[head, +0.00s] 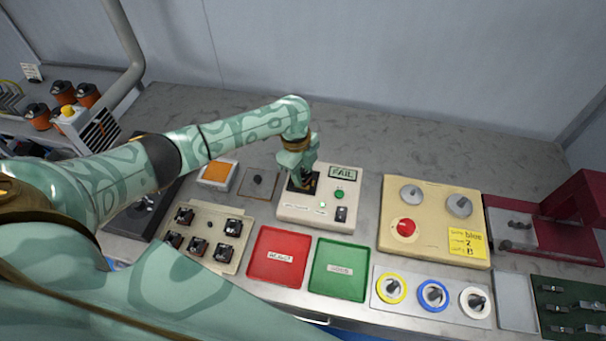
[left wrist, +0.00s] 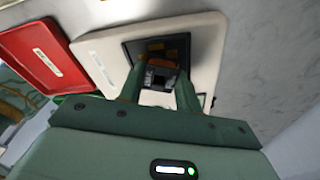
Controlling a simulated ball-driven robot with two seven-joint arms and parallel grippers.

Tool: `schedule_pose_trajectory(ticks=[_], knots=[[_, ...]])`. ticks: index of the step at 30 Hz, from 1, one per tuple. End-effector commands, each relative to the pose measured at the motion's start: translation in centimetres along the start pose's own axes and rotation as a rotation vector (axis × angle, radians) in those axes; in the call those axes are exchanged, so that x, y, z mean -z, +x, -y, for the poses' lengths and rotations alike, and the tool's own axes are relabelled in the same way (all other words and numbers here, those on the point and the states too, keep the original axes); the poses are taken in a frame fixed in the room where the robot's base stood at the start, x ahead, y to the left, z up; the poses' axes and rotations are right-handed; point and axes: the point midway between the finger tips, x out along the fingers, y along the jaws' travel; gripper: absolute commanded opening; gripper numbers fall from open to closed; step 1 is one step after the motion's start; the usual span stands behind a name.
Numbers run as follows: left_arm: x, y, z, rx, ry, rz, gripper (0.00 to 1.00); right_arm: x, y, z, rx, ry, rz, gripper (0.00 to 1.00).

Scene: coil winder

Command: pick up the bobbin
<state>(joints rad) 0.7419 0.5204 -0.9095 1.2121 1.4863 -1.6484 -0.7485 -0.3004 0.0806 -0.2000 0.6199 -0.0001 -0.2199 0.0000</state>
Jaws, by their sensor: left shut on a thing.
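The bobbin (left wrist: 160,76), small and dark with a little orange-brown, sits at the dark square recess of the white tester box (head: 318,212). My left gripper (head: 302,182) reaches down over that recess; in the left wrist view its fingers (left wrist: 159,92) are on either side of the bobbin, shut on it. In the head view the gripper mostly hides the bobbin, and I cannot tell whether it is seated or slightly lifted. The tester's display (head: 342,173) reads FAIL. My right gripper is not in view.
A beige tray (head: 187,259) holds several dark bobbins. A red tray (head: 277,258) and a green tray (head: 340,270), both empty, lie in front of the tester. A beige panel (head: 433,208) with knobs and a red button stands to the right. An orange-topped box (head: 217,173) is left of the tester.

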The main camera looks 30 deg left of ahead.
Motion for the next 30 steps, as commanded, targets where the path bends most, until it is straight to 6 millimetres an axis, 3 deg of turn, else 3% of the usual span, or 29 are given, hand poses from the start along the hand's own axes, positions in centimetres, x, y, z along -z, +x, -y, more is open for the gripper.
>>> schedule_pose_trajectory(ticks=[5, 10, 17, 24, 30], knots=[[0.1, -1.1, 0.0, 0.001, 0.001, 0.000, 0.08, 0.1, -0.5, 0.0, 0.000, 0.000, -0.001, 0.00], [0.7, -4.0, -0.2, 0.002, 0.003, 0.000, 0.08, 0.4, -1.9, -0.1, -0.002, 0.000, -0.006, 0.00], [3.3, -9.8, -4.9, 0.003, 0.005, 0.002, 0.08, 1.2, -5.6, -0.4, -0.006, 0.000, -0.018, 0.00], [5.9, -11.4, -10.6, -0.001, 0.004, 0.000, 0.08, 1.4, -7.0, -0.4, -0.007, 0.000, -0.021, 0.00], [6.9, -12.0, -12.7, -0.001, 0.001, 0.000, 0.08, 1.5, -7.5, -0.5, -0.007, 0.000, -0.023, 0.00]])
